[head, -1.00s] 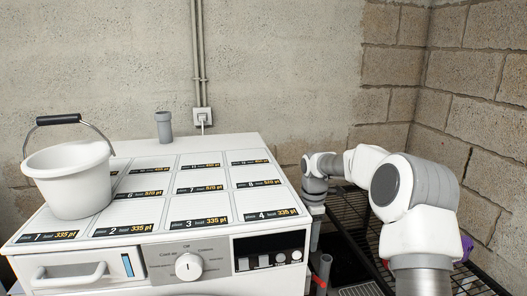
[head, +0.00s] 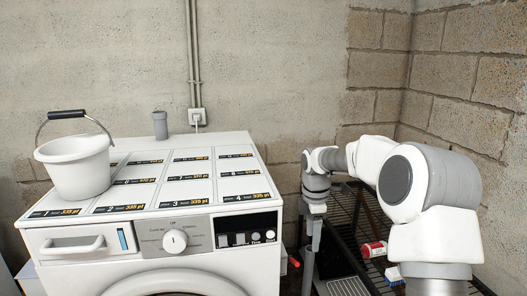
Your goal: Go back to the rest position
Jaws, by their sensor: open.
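My arm reaches in from the right side of the head view and bends over to the left, its wrist hanging down beside the washing machine. My gripper (head: 312,236) points down to the right of the machine, apart from its top. Its fingers are seen small and from the side, with nothing visible held between them. The white washing machine (head: 238,263) has a top marked with numbered, labelled panels. A white bucket (head: 80,172) with a raised dark handle stands upright at the top's left side. A small grey cylinder (head: 160,125) stands at the back edge.
A black wire rack (head: 345,215) stands right of the machine, behind and beneath my arm. A red and white can (head: 373,249) lies on it. Concrete and block walls close off the back and right. Most of the machine's top is clear.

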